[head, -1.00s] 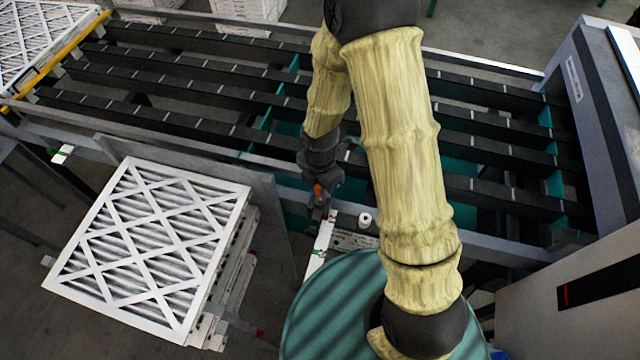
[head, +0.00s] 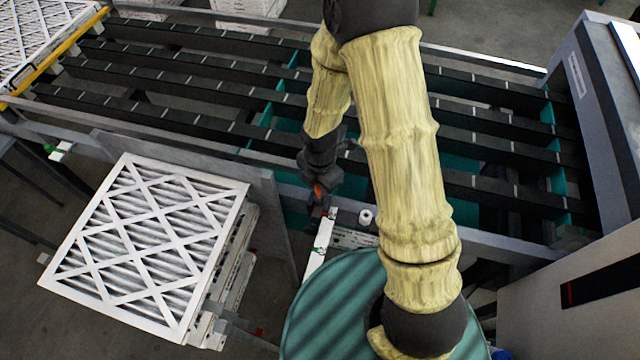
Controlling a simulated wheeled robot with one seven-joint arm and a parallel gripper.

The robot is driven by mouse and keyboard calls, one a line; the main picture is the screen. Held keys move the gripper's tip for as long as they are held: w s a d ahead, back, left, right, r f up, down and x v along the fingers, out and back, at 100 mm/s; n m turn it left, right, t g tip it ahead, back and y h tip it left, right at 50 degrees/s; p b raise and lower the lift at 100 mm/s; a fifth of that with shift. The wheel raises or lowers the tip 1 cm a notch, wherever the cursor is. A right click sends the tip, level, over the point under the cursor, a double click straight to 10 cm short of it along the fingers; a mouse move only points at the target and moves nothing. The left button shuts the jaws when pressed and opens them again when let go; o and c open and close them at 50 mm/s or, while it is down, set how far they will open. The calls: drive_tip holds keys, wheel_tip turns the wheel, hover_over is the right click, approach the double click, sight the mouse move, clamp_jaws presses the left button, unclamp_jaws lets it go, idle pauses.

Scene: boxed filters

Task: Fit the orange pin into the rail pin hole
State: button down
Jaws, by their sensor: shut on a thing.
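My gripper (head: 318,193) is in the middle of the head view, pointing down beside the near rail of the conveyor. It is shut on the orange pin (head: 318,189), of which only a small orange patch shows between the dark fingers. The near rail (head: 287,190) runs along the front of the conveyor. The gripper hangs at the rail's near side, above the end of a white bracket (head: 315,262). The pin hole cannot be made out, and the pin's lower end is too small and dark to tell.
A stack of white boxed filters (head: 150,250) stands at the left front. A small white cylinder (head: 365,217) is just right of the gripper. The conveyor's dark slats (head: 190,85) lie behind. A grey machine (head: 590,110) stands at the right.

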drive_tip(key=shift+f+b, duration=0.65)
drive_tip(key=shift+f, duration=0.25)
drive_tip(key=c, duration=1.2)
unclamp_jaws()
drive_tip(key=shift+o, duration=0.2)
wheel_tip(320, 180, up, 18)
drive_tip(key=shift+f, duration=0.25)
drive_tip(key=shift+d, duration=0.1)
